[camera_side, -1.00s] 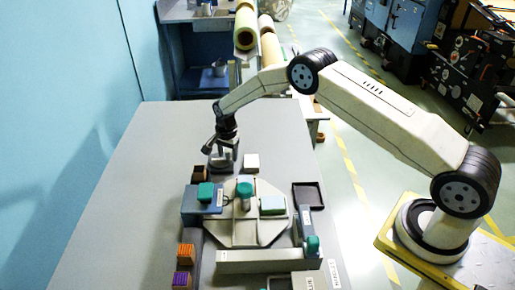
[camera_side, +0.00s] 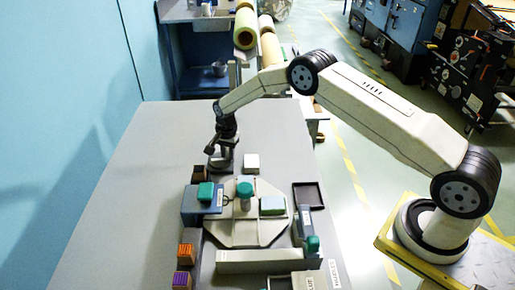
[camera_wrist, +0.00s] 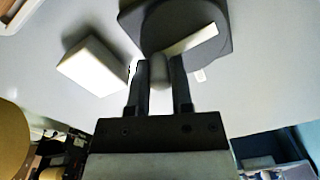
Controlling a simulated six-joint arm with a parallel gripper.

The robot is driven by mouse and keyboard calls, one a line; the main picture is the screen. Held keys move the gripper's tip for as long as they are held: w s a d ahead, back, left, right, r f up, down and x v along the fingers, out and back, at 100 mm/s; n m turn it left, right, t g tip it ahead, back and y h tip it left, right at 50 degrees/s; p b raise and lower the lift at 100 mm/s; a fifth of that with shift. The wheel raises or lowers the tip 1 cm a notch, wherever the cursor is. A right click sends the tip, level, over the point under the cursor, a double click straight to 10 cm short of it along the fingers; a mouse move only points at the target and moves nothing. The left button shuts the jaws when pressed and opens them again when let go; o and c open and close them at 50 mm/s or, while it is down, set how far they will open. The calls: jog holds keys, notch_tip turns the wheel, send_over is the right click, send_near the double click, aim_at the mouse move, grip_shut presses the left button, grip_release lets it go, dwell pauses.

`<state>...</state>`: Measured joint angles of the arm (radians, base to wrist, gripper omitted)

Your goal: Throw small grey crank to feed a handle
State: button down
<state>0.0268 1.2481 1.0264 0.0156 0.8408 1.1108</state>
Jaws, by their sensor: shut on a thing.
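The small grey crank stands at the far side of the fixtures. Its dark grey rounded base (camera_wrist: 222,42) fills the top of the wrist view, with a pale bar across its face; in the side view the base (camera_side: 221,168) shows only partly below my gripper. A rounded grey handle (camera_wrist: 159,72) stands between my two dark fingers in the wrist view. My gripper (camera_wrist: 160,68) is shut on this handle, pointing down over the crank in the side view (camera_side: 222,153). The fingers hide part of the crank.
A white block (camera_wrist: 92,65) lies beside the crank, also in the side view (camera_side: 251,161). Nearer are a pale octagonal plate (camera_side: 240,228) with a teal knob (camera_side: 244,188), a blue box (camera_side: 195,212) and a dark tray (camera_side: 308,195). The table's left side is clear.

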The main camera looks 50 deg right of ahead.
jog(key=n, duration=0.4)
jog(key=shift+w+d, duration=0.25)
jog(key=shift+w, duration=0.15)
jog(key=n, duration=0.2)
jog(key=w+n, duration=0.1)
jog(key=n, duration=0.1)
jog(key=shift+d+n, duration=0.1)
jog(key=shift+n, duration=0.2)
jog(key=n, duration=0.2)
jog(key=w+n, duration=0.1)
jog(key=n, duration=0.1)
jog(key=shift+w+a+n+g, duration=0.1)
jog(key=shift+w+a+n, duration=0.05)
jog(key=shift+n, duration=0.6)
jog(key=shift+w+a+n+g, duration=0.1)
jog(key=shift+a+n, duration=0.05)
jog(key=shift+n, duration=0.55)
jog(key=shift+w+a+n+g, duration=0.1)
jog(key=shift+w+a+n, duration=0.05)
jog(key=shift+n, duration=0.6)
